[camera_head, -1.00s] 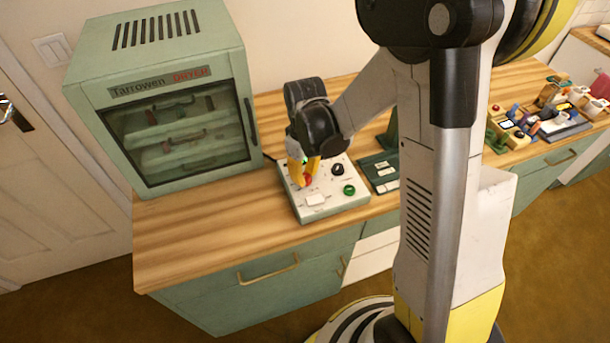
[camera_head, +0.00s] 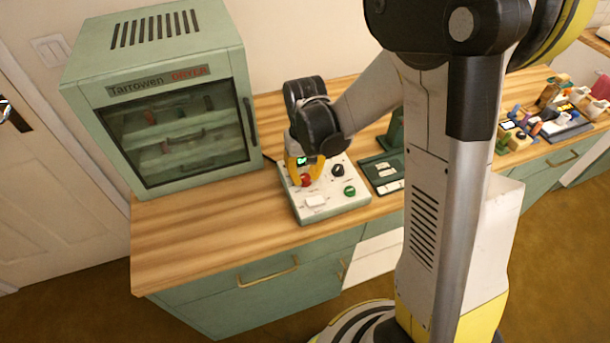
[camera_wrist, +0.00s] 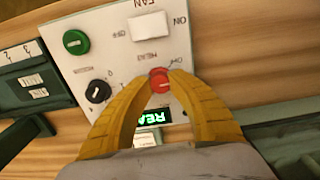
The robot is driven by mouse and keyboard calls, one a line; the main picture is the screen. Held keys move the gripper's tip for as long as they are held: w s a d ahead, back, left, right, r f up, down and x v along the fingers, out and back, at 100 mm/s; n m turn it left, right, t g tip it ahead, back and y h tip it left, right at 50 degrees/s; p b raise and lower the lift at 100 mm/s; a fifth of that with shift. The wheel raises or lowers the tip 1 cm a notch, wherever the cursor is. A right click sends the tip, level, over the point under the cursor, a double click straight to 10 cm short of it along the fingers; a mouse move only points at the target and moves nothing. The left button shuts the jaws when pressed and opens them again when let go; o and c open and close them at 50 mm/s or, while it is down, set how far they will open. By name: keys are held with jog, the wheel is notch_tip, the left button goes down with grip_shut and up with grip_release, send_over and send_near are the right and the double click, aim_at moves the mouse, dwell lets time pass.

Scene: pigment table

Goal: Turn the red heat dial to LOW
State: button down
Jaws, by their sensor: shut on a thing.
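The red heat dial (camera_wrist: 160,82) sits on a white control panel (camera_wrist: 118,35) between the tips of my gripper (camera_wrist: 160,90) in the wrist view. The yellow fingers touch it from both sides. In the head view the red dial (camera_head: 305,180) shows under my gripper (camera_head: 304,172), at the left part of the panel (camera_head: 328,200). Print beside the dial is too small and partly covered to read its setting. A small green lit display (camera_wrist: 152,117) shows between the fingers, partly hidden.
A green knob (camera_wrist: 76,42), a black knob (camera_wrist: 98,91) and a white fan switch (camera_wrist: 148,26) share the panel. The dryer cabinet (camera_head: 150,90) stands to the left. A dark green tray (camera_head: 382,170) lies to the right. Bare wood counter (camera_head: 220,235) lies in front.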

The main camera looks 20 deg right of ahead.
aim_at(305, 177)
jog(key=c, duration=1.2)
grip_release()
notch_tip(305, 177, up, 12)
jog(key=s+r+t, duration=0.2)
jog(key=s, duration=0.2)
jog(key=s+r+t, duration=0.1)
jog(key=s+t, duration=0.1)
jog(key=s, duration=0.2)
jog(key=s+r+t, duration=0.2)
jog(key=s+t, duration=0.1)
jog(key=s, duration=0.2)
jog(key=shift+r, duration=0.35)
